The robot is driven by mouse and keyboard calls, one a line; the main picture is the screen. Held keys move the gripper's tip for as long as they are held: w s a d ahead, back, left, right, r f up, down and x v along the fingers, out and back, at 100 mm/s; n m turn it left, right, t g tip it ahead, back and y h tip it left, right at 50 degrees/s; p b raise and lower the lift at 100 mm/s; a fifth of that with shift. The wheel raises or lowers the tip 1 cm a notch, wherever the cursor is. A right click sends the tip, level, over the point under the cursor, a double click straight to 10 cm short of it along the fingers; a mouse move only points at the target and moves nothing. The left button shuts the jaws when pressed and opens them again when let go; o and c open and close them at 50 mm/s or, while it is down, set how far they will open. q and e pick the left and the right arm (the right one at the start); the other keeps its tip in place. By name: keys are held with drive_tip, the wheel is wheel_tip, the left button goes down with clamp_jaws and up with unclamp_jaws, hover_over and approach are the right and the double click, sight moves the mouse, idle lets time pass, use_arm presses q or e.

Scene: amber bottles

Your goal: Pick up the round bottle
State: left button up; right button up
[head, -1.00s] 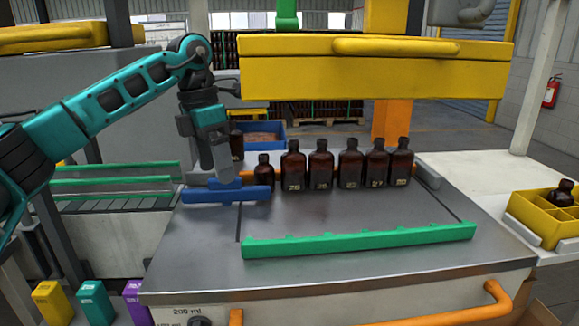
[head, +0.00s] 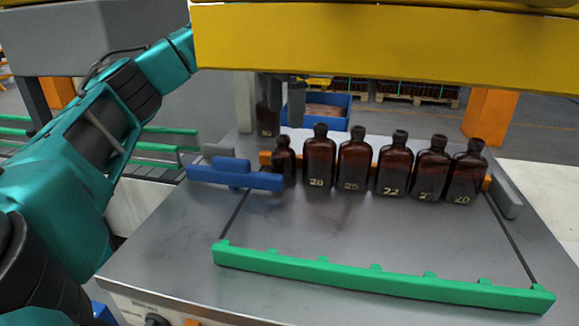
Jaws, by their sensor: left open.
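Several amber bottles with black caps stand in a row on the grey metal table (head: 330,228). Most are tall and flat-sided with numbers, such as the bottle marked 22 (head: 394,168). A shorter, narrower bottle (head: 284,160) stands at the row's left end, just right of a blue bar. Another amber bottle (head: 268,118) stands farther back, partly hidden. I cannot tell for certain which is the round bottle. My left gripper (head: 284,92) is open, pointing down at this back bottle's upper part, partly hidden by the yellow beam. My right gripper is not in view.
The yellow beam (head: 390,45) hangs across the top. A green notched rail (head: 375,280) lies in front of the row, with bare table between. The blue bar (head: 235,177) is at left, and a blue crate (head: 325,110) is behind.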

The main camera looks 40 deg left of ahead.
sight(283, 150)
use_arm(q)
drive_tip(key=f, duration=1)
drive_tip(key=shift+s+a+b, duration=0.1)
drive_tip(key=shift+a+b, duration=0.1)
drive_tip(key=shift+b, duration=0.2)
drive_tip(key=shift+r, duration=0.1)
drive_tip(key=c, duration=1.2)
